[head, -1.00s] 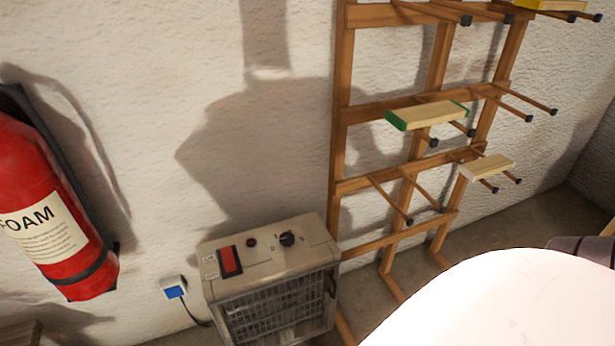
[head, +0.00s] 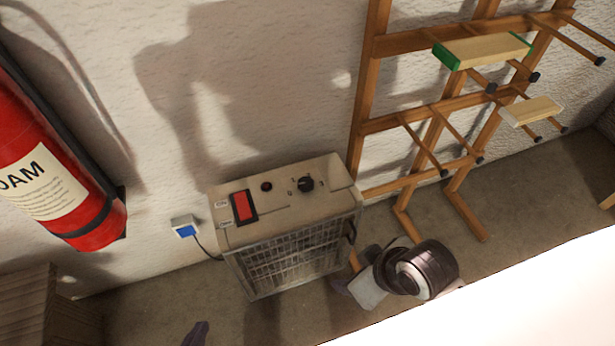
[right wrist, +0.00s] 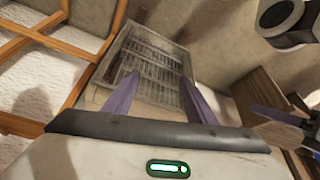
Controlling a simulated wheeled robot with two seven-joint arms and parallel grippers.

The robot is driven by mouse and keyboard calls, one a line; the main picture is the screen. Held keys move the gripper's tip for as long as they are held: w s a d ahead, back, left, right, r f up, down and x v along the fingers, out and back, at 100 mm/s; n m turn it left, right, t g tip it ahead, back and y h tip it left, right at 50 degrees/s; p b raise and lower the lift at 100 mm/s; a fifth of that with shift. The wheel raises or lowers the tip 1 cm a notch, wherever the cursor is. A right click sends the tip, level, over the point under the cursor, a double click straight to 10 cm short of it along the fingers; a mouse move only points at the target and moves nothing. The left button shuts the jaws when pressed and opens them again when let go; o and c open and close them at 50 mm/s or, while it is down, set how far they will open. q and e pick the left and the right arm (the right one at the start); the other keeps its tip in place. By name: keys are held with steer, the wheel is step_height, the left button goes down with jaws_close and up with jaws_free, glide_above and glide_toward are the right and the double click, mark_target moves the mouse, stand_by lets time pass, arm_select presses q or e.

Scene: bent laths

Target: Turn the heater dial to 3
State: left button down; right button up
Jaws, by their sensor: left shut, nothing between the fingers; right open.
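The heater (head: 285,232) is a beige box with a front grille, standing on the floor against the wall. Its black dial (head: 306,184) is on the top panel; its marks and setting are too small to read. My right gripper (right wrist: 160,78) is open and empty, its purple fingers apart with the heater's grille beyond them. In the head view it is partly hidden, low beside the heater's right side, away from the dial. My left gripper (head: 195,334) shows at the bottom edge, shut and empty, in front of and left of the heater.
A red rocker switch (head: 243,207) and dark red lamp (head: 266,186) share the panel. A wooden rack (head: 415,115) with pegs and laths stands right of the heater. A fire extinguisher (head: 50,180) hangs left, with a wall socket (head: 184,229) between. A wooden box (head: 45,305) stands lower left.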

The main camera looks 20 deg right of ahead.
mark_target(306, 182)
steer(key=w+a+n+g+y, duration=0.1)
steer(key=w+a+n+g, duration=0.1)
steer(key=w+a+n, duration=0.65)
steer(key=w+n, duration=0.3)
steer(key=w+r+n+g, duration=0.1)
steer(key=w+n, duration=0.3)
steer(key=w+d+r+n+h, duration=0.1)
steer(key=w+n, duration=0.2)
steer(key=w, duration=0.1)
steer(key=shift+d+r+n+g, duration=0.1)
steer(key=shift+n+g, duration=0.25)
steer(key=shift+g, duration=0.05)
steer(key=w+d+r+n+h, duration=0.2)
steer(key=w+d+r+n, duration=0.25)
steer(key=w+d, duration=0.2)
steer(key=shift+m, duration=0.35)
steer(key=f, duration=0.3)
steer(key=f+b, duration=0.1)
steer(key=f, duration=0.5)
steer(key=shift+w+a+b, duration=0.2)
steer(key=shift+w+b, duration=0.1)
steer(key=shift+w, duration=0.05)
steer(key=c, duration=1)
